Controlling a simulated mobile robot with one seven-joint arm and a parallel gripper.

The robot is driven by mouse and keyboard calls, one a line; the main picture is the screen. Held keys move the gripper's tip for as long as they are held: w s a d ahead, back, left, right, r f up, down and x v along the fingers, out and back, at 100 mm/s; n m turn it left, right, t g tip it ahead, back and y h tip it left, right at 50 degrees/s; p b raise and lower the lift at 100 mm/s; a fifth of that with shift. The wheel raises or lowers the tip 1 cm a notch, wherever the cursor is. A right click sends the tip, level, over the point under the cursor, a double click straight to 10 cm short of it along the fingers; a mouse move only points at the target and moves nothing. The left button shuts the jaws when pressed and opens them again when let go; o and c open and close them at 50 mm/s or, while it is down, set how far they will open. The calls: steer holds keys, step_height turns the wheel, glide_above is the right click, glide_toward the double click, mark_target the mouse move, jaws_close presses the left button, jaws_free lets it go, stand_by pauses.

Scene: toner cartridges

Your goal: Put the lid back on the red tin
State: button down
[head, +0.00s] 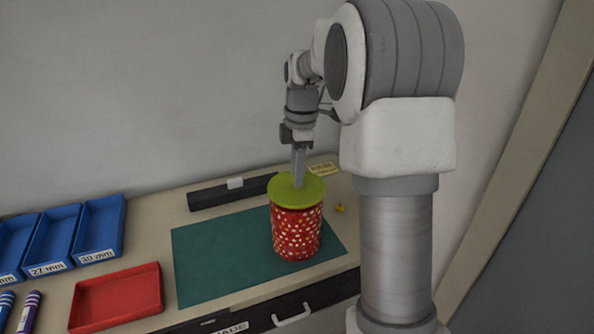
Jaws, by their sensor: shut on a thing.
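The red tin (296,232) with white spots stands upright on the green mat (210,262), near its right side. A yellow-green round lid (283,194) is over the tin's mouth and hides the rim. I cannot tell whether the lid is fully seated or a little above the rim. My gripper (298,182) points down from above at the middle of the lid, shut on it. The grasped part is hidden between the fingers.
Blue bins (100,225) with size labels stand at the left, behind a red tray (115,297). Purple and blue cylinders (28,312) lie at the front left. A black bar (210,198) runs behind the mat. A small yellow piece (340,208) lies right of the tin. The mat's left part is clear.

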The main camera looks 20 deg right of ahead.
stand_by(0.3)
steer(key=shift+c, duration=0.2)
jaws_free()
steer(key=shift+r, duration=0.1)
steer(key=shift+r+p, duration=2.9)
steer(key=shift+r, duration=0.55)
jaws_close()
steer(key=shift+f, duration=0.2)
